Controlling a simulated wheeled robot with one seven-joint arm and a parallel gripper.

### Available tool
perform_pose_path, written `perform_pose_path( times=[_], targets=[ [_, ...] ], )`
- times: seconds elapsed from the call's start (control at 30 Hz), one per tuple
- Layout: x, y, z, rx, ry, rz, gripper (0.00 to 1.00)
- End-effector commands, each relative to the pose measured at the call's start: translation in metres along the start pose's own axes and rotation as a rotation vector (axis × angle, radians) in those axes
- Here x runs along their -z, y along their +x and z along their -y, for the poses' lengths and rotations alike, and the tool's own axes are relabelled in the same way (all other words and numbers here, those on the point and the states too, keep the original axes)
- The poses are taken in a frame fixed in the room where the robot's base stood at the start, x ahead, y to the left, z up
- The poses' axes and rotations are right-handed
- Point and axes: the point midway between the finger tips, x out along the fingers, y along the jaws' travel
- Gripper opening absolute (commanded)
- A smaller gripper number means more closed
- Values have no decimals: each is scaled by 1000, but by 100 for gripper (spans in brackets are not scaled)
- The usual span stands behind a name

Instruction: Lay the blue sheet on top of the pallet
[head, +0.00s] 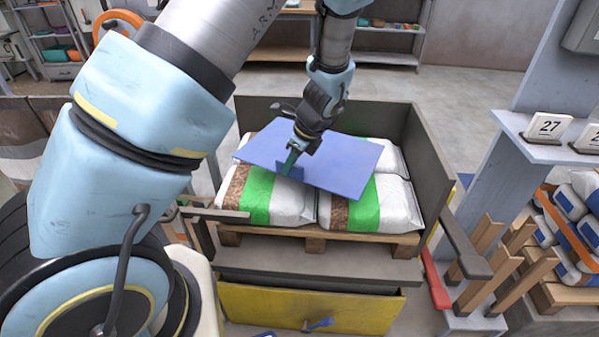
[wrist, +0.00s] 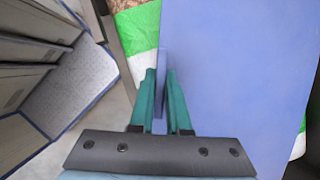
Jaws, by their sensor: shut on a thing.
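The blue sheet (head: 345,167) is a flat panel just above the bags on the pallet, near level and slightly askew. In the wrist view the sheet (wrist: 225,70) fills the right half. My gripper (head: 289,165) is shut on an upright tab on the sheet; in the wrist view both green fingers (wrist: 160,95) close on that tab. The wooden pallet (head: 350,242) carries white, green and brown bags (head: 272,198), partly hidden under the sheet. I cannot tell whether the sheet touches the bags.
Grey walls (head: 420,150) stand behind and to the right of the pallet. A yellow drawer (head: 300,312) with a blue handle is below. A post with a shelf and number cards (head: 547,127) stands at the right, above wooden pieces (head: 500,260). A red lever (head: 436,280) sits at the front right.

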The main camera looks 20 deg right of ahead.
Motion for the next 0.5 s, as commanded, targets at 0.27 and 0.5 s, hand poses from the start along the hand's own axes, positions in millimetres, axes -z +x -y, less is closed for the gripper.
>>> perform_pose_path(
  times=[0.27, 0.5],
  targets=[
    [12, 29, 0, 0, 0, 1, 0],
    [23, 57, 0, -1, 1, 1, 0]
  ],
)
